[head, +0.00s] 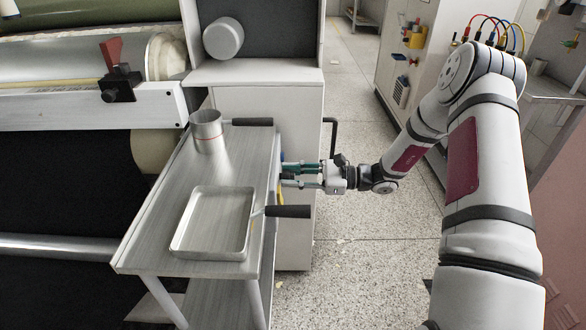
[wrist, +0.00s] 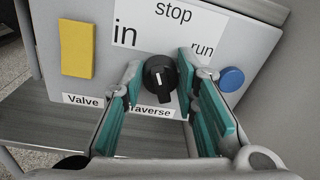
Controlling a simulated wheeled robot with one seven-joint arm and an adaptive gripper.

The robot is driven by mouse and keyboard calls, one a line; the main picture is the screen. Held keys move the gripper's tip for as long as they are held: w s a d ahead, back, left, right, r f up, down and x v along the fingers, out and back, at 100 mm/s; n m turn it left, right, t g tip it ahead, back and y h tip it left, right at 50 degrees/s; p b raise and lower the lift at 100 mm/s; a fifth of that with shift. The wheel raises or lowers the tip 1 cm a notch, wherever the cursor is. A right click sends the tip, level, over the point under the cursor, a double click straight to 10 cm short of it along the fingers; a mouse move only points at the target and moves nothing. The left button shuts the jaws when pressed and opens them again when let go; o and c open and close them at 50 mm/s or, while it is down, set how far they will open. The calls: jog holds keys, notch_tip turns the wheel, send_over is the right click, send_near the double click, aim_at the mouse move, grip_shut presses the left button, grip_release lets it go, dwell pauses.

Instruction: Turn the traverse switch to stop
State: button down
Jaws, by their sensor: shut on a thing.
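The traverse switch (wrist: 160,78) is a round black knob with a white line, on a grey panel above a "Traverse" label. The words "in", "stop" and "run" stand around it, with "stop" at the top. In the head view my gripper (head: 303,176) reaches left to the side of the grey cabinet, and the switch is hidden there.
A yellow plate (wrist: 76,49) above a "Valve" label is left of the switch, and a blue button (wrist: 232,79) is right. A metal cart (head: 170,205) with a tray (head: 178,250) and a metal cup (head: 207,132) stands left of my gripper. A black handle (head: 288,211) juts out nearby.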

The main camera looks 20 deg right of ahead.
jog(key=m+p, duration=0.3)
jog(key=m, duration=0.1)
jog(key=shift+d+m, duration=0.1)
jog(key=shift+m, duration=0.2)
dwell(0.3)
jog(key=c, duration=1.3)
grip_release()
jog(key=v, duration=1.2)
jog(key=shift+w+r, duration=0.1)
jog(key=shift+r, duration=0.05)
jog(key=shift+r, duration=0.1)
